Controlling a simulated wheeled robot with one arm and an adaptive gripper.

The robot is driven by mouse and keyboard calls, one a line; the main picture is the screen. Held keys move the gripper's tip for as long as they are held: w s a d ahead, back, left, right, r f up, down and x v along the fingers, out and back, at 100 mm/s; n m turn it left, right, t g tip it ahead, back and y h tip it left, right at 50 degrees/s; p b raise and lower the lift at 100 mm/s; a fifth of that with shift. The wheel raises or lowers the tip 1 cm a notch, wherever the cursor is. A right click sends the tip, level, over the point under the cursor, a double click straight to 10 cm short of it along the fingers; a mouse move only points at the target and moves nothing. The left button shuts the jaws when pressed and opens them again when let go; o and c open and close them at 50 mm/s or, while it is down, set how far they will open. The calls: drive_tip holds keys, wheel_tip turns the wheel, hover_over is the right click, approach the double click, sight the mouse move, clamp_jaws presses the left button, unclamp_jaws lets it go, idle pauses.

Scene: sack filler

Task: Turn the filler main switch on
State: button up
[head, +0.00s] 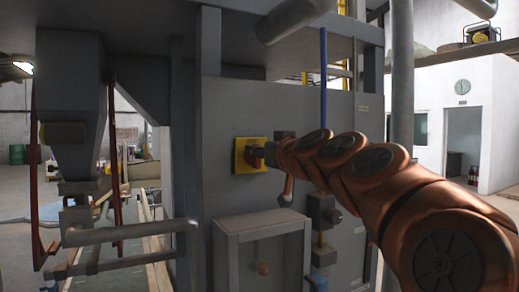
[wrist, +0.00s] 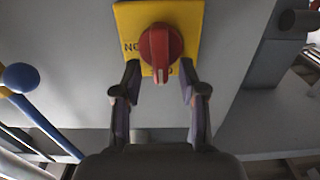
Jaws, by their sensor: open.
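The main switch is a red rotary knob (wrist: 160,52) on a yellow plate (wrist: 128,18), fixed to the grey machine panel. The knob has a pale mark at its lower end in the wrist view, and dark lettering on the plate is partly covered. In the head view, the yellow plate (head: 243,158) shows on the panel, with the knob partly hidden by my gripper (head: 268,154). In the wrist view, my gripper (wrist: 159,78) is open, with one finger on each side of the knob's lower end. I cannot tell whether the fingers touch it.
A grey box (head: 262,228) with a small round knob juts out below the switch. A blue vertical pipe (head: 323,75) and a thick grey post (head: 401,70) stand to the right. A hopper-like unit (head: 70,100) hangs at left. In the wrist view, a blue ball-ended lever (wrist: 22,77) is at left.

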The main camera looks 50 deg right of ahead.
drive_tip(key=shift+w+d, duration=0.15)
drive_tip(key=shift+w, duration=0.3)
clamp_jaws()
